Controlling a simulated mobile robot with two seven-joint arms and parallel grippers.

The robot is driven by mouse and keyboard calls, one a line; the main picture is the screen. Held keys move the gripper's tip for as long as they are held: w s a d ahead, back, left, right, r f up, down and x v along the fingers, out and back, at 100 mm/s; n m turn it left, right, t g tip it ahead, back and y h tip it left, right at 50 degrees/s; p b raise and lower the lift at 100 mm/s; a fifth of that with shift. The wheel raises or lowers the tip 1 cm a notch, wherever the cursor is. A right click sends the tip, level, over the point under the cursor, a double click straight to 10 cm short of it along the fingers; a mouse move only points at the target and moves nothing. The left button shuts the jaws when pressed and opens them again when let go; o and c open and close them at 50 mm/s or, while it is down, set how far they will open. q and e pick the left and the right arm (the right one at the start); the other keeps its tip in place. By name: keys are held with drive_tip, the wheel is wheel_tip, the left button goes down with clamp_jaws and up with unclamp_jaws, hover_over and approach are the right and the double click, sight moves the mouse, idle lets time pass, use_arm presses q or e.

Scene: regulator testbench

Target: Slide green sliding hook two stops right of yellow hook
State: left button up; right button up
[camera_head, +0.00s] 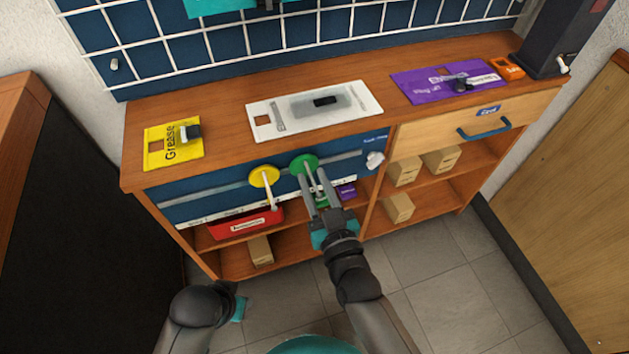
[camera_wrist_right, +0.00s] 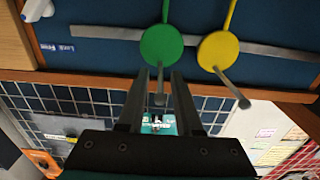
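The green sliding hook (camera_head: 304,163) is a round disc with a peg, on a grey rail (camera_head: 200,191) across the blue front panel of the bench. The yellow hook (camera_head: 264,176) is on the same rail, close to its left. My right gripper (camera_head: 313,174) is at the green hook. In the right wrist view, the green hook (camera_wrist_right: 161,46) has its peg between my open fingers (camera_wrist_right: 158,76), with a gap on both sides. The yellow hook (camera_wrist_right: 218,51) lies outside them. My left gripper (camera_head: 238,308) is low, mostly hidden behind its arm.
A red bin (camera_head: 246,223) is on the shelf below. Yellow (camera_head: 155,152), white (camera_head: 355,97) and purple (camera_head: 420,87) boards lie on the bench top.

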clamp_jaws()
idle(1.1)
